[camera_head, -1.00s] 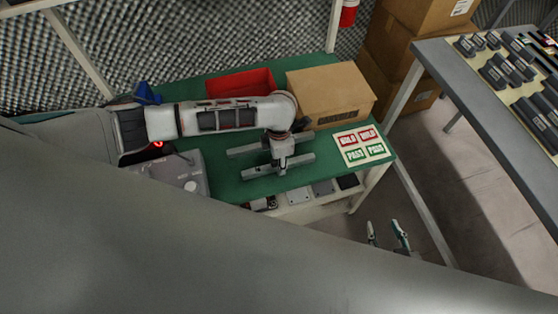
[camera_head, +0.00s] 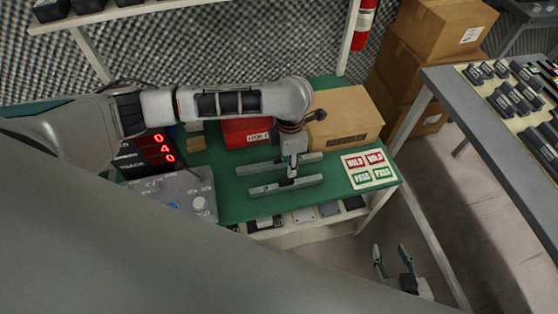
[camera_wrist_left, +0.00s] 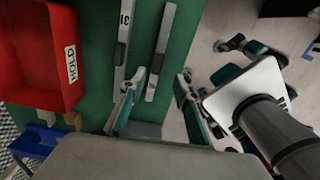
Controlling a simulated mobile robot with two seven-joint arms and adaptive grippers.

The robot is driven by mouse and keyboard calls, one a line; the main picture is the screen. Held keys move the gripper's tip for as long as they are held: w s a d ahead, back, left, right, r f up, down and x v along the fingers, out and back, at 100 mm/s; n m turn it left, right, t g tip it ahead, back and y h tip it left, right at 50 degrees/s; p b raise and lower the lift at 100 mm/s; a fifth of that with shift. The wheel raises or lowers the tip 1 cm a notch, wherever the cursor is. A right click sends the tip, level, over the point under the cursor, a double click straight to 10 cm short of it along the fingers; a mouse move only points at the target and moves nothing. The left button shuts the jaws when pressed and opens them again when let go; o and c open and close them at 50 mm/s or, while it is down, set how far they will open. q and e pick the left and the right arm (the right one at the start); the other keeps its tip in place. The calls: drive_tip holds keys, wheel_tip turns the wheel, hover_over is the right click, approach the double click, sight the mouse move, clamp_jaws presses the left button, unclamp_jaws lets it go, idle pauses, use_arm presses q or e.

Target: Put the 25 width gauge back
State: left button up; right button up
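Two grey bar gauges lie on the green table. In the left wrist view, one is marked 31 (camera_wrist_left: 122,45). The other bar (camera_wrist_left: 162,50) shows no readable number, so I cannot tell whether it is the 25 gauge. In the head view they are the far bar (camera_head: 260,167) and near bar (camera_head: 262,190). My left gripper (camera_head: 291,174) points down over them. In the wrist view its teal fingers (camera_wrist_left: 160,88) are apart, with the unmarked bar showing between them; contact is unclear. My right gripper (camera_head: 392,256) is open and empty, off the table's front.
A red HOLD bin (camera_wrist_left: 40,50) and cardboard box (camera_head: 345,118) stand behind the bars. A HOLD/PASS card (camera_head: 370,170) lies right. A grey device (camera_head: 180,192) and red-digit display (camera_head: 155,150) stand left. Another table (camera_head: 470,130) holds dark blocks at right.

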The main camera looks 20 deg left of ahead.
use_arm(q)
drive_tip(key=s+d+f+n+t+h, duration=0.1)
drive_tip(key=s+d+f+n+h, duration=0.15)
drive_tip(key=d+n, duration=0.5)
drive_tip(key=s+d+f+n+t+h, duration=0.2)
drive_tip(key=s+d+n+h, duration=0.15)
drive_tip(key=d+n, duration=0.4)
drive_tip(key=s+a+f+n+t+y, duration=0.1)
drive_tip(key=s+a+f+n+t, duration=0.1)
drive_tip(key=a+n, duration=0.9)
drive_tip(key=s+a+f+n+t+y, duration=0.2)
drive_tip(key=s+a+n+t, duration=0.3)
drive_tip(key=a+n, duration=0.5)
drive_tip(key=n+t, duration=0.1)
drive_tip(key=n, duration=0.5)
drive_tip(key=shift+s+a+n+y, duration=0.15)
drive_tip(key=shift+a+n+y, duration=0.15)
drive_tip(key=shift+a, duration=0.05)
drive_tip(key=shift+f, duration=0.1)
drive_tip(key=shift+c, duration=0.6)
